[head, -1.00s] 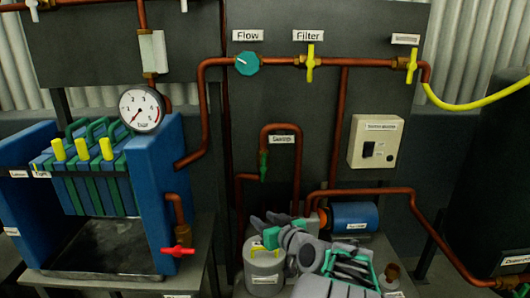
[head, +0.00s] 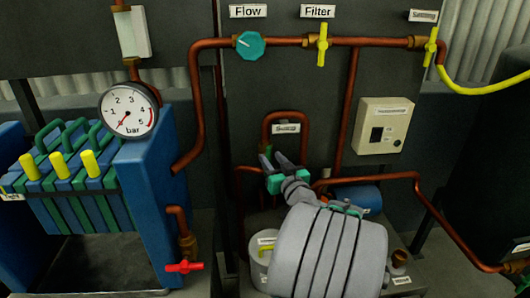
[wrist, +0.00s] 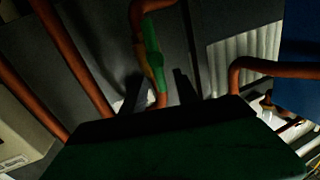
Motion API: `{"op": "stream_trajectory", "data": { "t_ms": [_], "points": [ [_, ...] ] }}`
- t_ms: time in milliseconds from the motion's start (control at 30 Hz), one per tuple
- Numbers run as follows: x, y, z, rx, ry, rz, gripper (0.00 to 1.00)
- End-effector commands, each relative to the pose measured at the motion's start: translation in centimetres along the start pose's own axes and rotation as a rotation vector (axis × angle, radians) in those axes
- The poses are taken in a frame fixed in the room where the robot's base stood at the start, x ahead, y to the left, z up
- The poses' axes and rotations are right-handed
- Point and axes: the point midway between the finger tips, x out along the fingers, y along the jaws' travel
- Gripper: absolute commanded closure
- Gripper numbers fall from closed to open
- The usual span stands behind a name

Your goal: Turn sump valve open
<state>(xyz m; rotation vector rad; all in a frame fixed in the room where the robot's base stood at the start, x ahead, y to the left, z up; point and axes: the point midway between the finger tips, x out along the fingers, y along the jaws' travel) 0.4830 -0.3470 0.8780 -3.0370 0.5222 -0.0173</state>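The sump valve's green handle (wrist: 152,52) lies along its copper pipe in the wrist view, with a brass-coloured valve body (wrist: 142,62) beside it. In the head view, the sump label (head: 286,128) hangs inside the looped copper pipe; my gripper largely hides the valve below it. My gripper (head: 276,161) is raised in front of the valve. In the wrist view my gripper (wrist: 158,88) has its two dark fingers apart, with the lower end of the handle between them in the picture. I cannot tell whether either finger touches it.
Copper pipes (head: 347,110) run close around the valve. A grey canister (head: 258,262) and a blue motor (head: 358,197) stand below. A switch box (head: 383,126) is to the right, and the blue filter press (head: 150,190) with its red tap (head: 184,267) is to the left.

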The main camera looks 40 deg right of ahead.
Motion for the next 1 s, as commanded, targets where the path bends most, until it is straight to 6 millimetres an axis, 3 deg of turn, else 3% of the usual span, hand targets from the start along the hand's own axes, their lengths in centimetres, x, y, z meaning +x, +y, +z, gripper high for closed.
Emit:
{"op": "stream_trajectory", "data": {
  "t_ms": [200,500,933,1000],
  "points": [
    [3.3,-0.1,0.0,0.0,-0.001,-0.002,0.63],
    [3.7,-0.1,0.0,-0.001,-0.001,-0.002,0.64],
    [3.7,-0.2,0.0,0.0,-0.001,-0.003,0.99],
    [3.7,-0.2,0.0,0.0,-0.001,-0.003,1.0]
  ]
}}
